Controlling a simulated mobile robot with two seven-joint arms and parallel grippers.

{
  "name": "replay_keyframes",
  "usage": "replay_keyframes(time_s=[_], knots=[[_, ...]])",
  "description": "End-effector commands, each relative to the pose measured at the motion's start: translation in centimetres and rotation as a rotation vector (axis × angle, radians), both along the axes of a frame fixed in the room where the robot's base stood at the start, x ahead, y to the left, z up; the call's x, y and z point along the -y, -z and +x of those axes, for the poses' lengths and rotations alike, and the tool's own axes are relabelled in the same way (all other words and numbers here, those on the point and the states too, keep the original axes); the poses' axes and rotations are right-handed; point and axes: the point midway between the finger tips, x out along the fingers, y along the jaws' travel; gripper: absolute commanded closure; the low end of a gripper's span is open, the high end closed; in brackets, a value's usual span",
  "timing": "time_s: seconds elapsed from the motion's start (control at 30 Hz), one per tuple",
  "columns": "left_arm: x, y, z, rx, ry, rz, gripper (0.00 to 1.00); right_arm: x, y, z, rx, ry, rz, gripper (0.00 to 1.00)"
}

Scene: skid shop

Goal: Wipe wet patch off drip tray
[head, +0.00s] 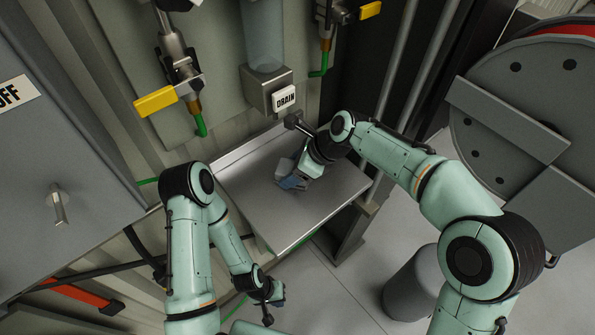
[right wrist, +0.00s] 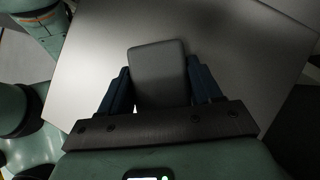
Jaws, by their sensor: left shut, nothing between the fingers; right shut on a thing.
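The drip tray (head: 325,205) is a flat grey metal tray with a raised back edge, below the drain fitting. It fills most of the right wrist view (right wrist: 245,60). My right gripper (head: 287,183) is over the middle of the tray, pointing down. In the right wrist view its blue fingers are shut on a dark grey rounded pad (right wrist: 160,72). I cannot tell whether the pad touches the tray. No wet patch is clearly visible; the gripper and pad hide part of the surface. My left gripper (head: 268,317) is shut and empty, low in front of the tray.
A box labelled DRAIN (head: 267,92) stands behind the tray. Valves with yellow handles (head: 155,101) hang above at the back. A grey cabinet (head: 55,150) is at the left and a large reel (head: 515,120) at the right. A grey cylinder (head: 410,285) stands on the floor.

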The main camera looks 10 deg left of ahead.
Motion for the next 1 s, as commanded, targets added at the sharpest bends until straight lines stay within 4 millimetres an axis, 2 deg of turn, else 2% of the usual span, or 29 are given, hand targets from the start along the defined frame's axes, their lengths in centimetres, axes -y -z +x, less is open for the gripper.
replay_keyframes(time_s=[0.43,1.0], knots=[[0.0,0.0,0.0,-0.001,0.0,0.0,1.0,-0.1,-0.3,0.0,0.001,0.001,0.002,0.63],[0.0,0.1,-0.1,-0.001,-0.001,0.0,1.0,-0.1,-3.1,0.0,0.001,0.001,0.002,0.63]])
